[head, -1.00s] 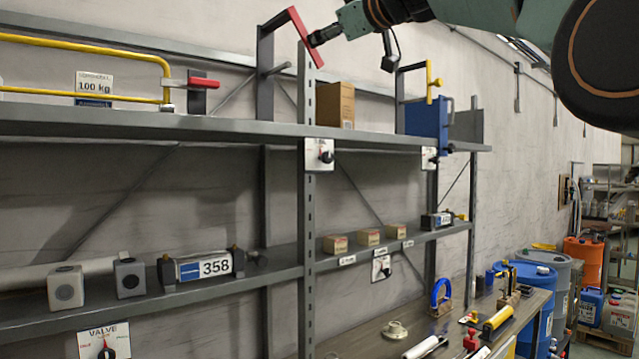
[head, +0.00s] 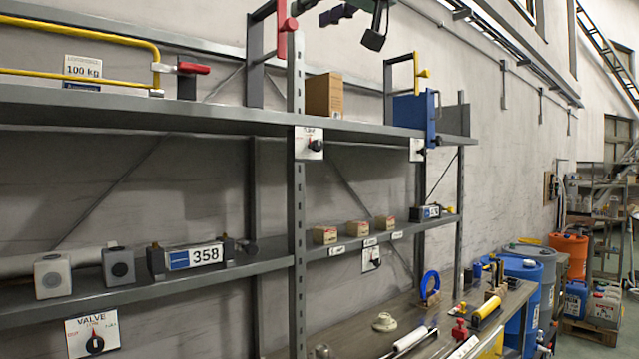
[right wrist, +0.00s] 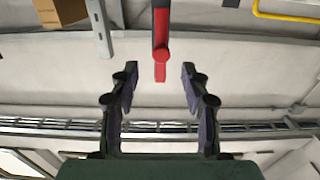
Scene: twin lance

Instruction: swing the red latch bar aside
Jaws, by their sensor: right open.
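The red latch bar (head: 281,35) hangs nearly upright from a grey bracket (head: 256,50) above the top shelf, at the upper middle of the head view. It has a round red knob. My right gripper (head: 320,10) is just right of the bar at the head view's top edge, partly cut off. In the right wrist view the red bar (right wrist: 161,30) comes down from the top, and its lower end with the knob shows between the two spread fingers of my right gripper (right wrist: 159,66). The fingers are open and appear clear of the bar. My left gripper is not in view.
A grey upright post (head: 297,110) stands in front, just right of the bar. A cardboard box (head: 323,95) and a blue panel (head: 414,115) with a yellow latch (head: 418,75) are to the right. A yellow rail (head: 80,25) with a red handle (head: 193,69) is left.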

